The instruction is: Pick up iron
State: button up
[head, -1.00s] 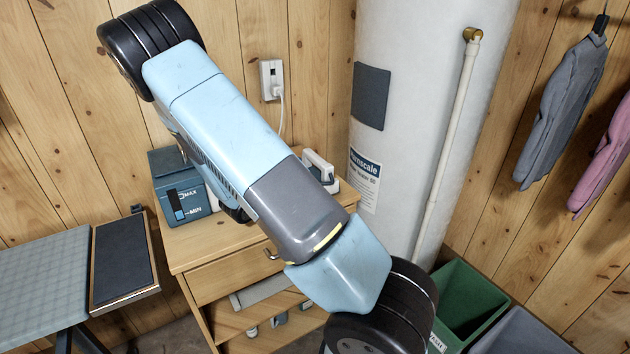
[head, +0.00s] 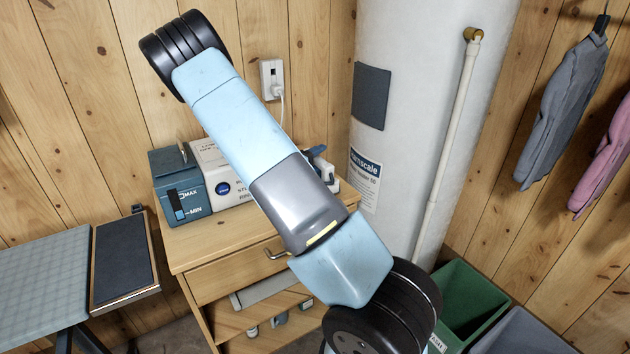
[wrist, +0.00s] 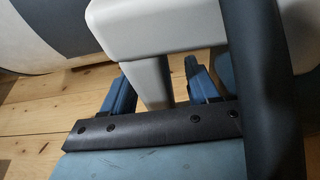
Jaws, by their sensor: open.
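The iron (head: 331,183), white with dark parts, stands on the right of the wooden cabinet top, partly hidden behind my arm in the head view. In the wrist view a pale, thick part of the iron (wrist: 165,28) fills the upper middle, with a narrower pale post below it. My gripper (wrist: 158,78) is open. Its two blue fingers stand on either side of that post, with visible gaps. In the head view only a bit of my gripper shows beside the iron, mostly hidden by my arm.
A steam station (head: 225,185) with a blue tank (head: 180,200) sits on the cabinet top (head: 205,240). A water heater (head: 410,110) stands close behind to the right. A dark tube (wrist: 262,85) crosses the wrist view's right side. An ironing board (head: 45,275) is at left.

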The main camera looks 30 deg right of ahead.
jog(key=shift+w+d, duration=0.25)
jog(key=shift+d, duration=0.4)
grip_shut()
jog(key=shift+s, duration=0.1)
dwell(0.8)
